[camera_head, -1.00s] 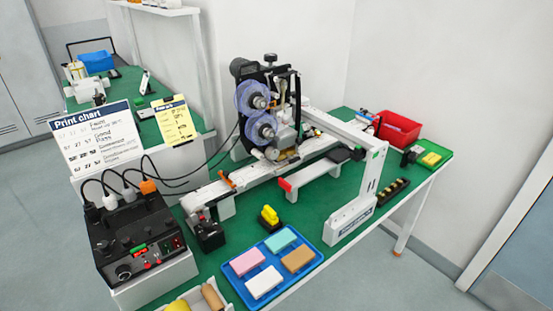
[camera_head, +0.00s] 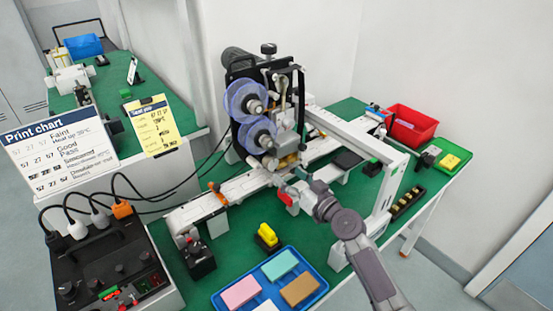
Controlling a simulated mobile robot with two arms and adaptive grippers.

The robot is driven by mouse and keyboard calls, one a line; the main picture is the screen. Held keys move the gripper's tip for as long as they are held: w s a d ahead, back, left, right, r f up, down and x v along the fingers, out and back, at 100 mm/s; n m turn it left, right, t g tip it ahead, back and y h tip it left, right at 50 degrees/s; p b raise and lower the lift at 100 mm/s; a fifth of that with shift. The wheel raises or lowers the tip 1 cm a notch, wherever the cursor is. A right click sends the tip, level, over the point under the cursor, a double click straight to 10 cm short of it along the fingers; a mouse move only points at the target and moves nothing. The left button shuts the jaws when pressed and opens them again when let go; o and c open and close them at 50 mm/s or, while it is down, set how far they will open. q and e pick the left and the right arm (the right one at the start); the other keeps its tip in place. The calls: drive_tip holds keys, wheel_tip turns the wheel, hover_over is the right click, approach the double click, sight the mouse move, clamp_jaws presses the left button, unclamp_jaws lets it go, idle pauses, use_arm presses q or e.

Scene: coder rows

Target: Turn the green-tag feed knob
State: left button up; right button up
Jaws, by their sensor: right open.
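My right gripper (camera_head: 293,189) reaches in from the lower right over the green bench. It is open, its fingers pointing left toward the printing machine (camera_head: 266,105), beside the red end piece (camera_head: 284,198) of a white bar. I cannot tell whether it touches anything. A black control box (camera_head: 105,262) at the lower left has several dark knobs and a small green marking (camera_head: 108,293). I cannot tell which of these is the green-tag feed knob. My left gripper is not in view.
A blue tray (camera_head: 318,296) with coloured blocks and a yellow-topped stamp (camera_head: 268,236) stand at the front. A red bin (camera_head: 411,127) is at the back right. A print chart (camera_head: 60,150) and yellow card (camera_head: 153,126) stand left. Cables loop above the control box.

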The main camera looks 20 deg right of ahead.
sight(274, 165)
drive_tip(key=shift+w+a+r, duration=0.5)
drive_tip(key=shift+w+a, duration=0.3)
drive_tip(key=shift+w, duration=0.05)
drive_tip(key=w, duration=0.2)
drive_tip(key=shift+w+a+f, duration=0.3)
drive_tip(key=shift+w+f, duration=0.05)
drive_tip(key=shift+w+f+p, duration=0.1)
drive_tip(key=shift+w+p, duration=0.2)
drive_tip(key=shift+w, duration=0.05)
drive_tip(key=shift+a, duration=0.2)
drive_tip(key=shift+w, duration=0.1)
drive_tip(key=c, duration=1.1)
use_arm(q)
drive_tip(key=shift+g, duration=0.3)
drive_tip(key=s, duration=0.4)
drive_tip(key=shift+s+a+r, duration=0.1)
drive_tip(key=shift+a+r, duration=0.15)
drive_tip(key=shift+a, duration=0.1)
